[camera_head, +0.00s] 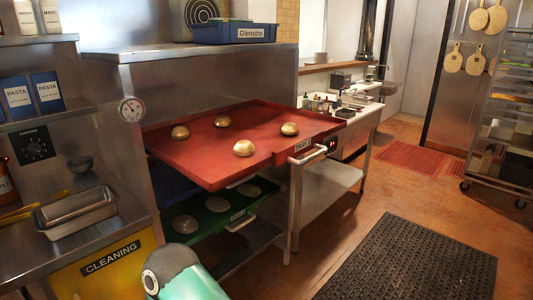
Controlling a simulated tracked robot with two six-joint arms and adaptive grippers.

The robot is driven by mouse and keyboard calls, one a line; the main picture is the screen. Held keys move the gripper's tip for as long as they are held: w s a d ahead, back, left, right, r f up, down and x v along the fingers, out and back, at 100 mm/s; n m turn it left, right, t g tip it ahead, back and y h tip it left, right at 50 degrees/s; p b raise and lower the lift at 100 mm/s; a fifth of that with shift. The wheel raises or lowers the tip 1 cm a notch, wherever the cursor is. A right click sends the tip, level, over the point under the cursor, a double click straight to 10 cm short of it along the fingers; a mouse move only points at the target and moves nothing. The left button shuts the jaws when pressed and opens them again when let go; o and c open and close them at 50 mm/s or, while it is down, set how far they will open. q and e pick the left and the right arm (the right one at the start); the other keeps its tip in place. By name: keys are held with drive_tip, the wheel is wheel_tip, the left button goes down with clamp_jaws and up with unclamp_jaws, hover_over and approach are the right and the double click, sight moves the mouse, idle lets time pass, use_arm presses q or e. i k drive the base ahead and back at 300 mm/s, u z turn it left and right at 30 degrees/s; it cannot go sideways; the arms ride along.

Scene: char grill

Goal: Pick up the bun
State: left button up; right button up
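Several round golden-brown buns sit spaced apart on a red tray (205,170) in the middle of the head view. One bun (244,148) is nearest, by the tray's front part. Another bun (289,129) is at the right, a third bun (223,121) at the back, and one more bun (180,132) at the left. The tray sticks out of a metal rack and has a handle (308,155) on its right front edge. A teal and grey part of my arm shows at the bottom edge. Neither gripper is in view, and nothing touches the buns.
A green tray (230,226) with several pale round pieces sits below the red one. A metal counter with a steel pan (76,212) is at the left. A black floor mat (410,262) lies at the right, with open floor around it. A wheeled rack (503,125) stands far right.

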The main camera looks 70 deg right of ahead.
sight(243, 148)
drive_tip(key=z, duration=1.65)
drive_tip(key=k, duration=0.5)
drive_tip(key=u, duration=0.1)
drive_tip(key=i, duration=0.4)
